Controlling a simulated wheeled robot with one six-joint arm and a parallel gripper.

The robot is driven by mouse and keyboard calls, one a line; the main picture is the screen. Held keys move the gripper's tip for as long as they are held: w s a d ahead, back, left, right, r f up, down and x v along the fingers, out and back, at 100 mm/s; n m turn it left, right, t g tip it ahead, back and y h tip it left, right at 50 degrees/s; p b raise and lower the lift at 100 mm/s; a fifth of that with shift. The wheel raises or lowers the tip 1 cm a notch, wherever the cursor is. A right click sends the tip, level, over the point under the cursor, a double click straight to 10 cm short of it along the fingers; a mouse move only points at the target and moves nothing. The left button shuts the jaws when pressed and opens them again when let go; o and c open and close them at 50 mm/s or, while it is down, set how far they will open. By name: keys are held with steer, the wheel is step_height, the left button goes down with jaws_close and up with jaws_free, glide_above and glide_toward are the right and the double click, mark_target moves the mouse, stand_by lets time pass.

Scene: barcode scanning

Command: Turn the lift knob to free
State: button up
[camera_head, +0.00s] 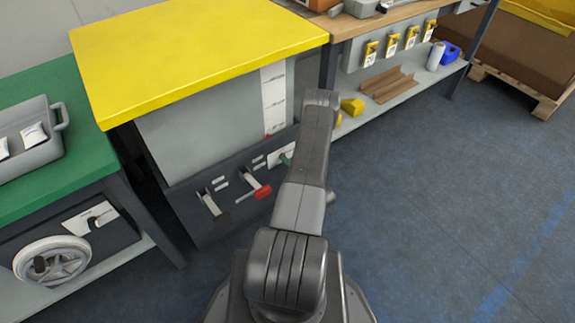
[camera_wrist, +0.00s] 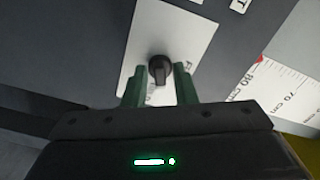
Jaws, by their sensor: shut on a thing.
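The lift knob (camera_wrist: 160,72) is a small black knob on a white label plate (camera_wrist: 195,30) in the wrist view. The plate's lettering is mostly hidden, so I cannot read the knob's setting. My gripper (camera_wrist: 159,69) has its green fingers on either side of the knob and is shut on it. In the head view a green finger of my gripper (camera_head: 287,159) shows at the white plate (camera_head: 279,152) on the dark front panel under the yellow lift table (camera_head: 200,45). My arm hides the rest there, and the knob does not show.
A red-handled lever (camera_head: 262,191) and a grey lever (camera_head: 209,203) sit left of the plate on the panel. A height scale (camera_wrist: 285,88) with a red mark is beside it. A handwheel (camera_head: 52,260) is under the green bench (camera_head: 75,190). The blue floor at right is clear.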

steer(key=shift+f+n+b, duration=0.1)
steer(key=shift+n+b, duration=3.4)
steer(key=shift+n, duration=3)
steer(key=o, duration=0.7)
steer(key=shift+c, duration=0.2)
steer(key=p+v, duration=0.3)
steer(key=v, duration=1)
steer(key=shift+s+d, duration=0.25)
steer(key=shift+s, duration=0.1)
steer(key=b+x, duration=0.3)
steer(key=x, duration=1.1)
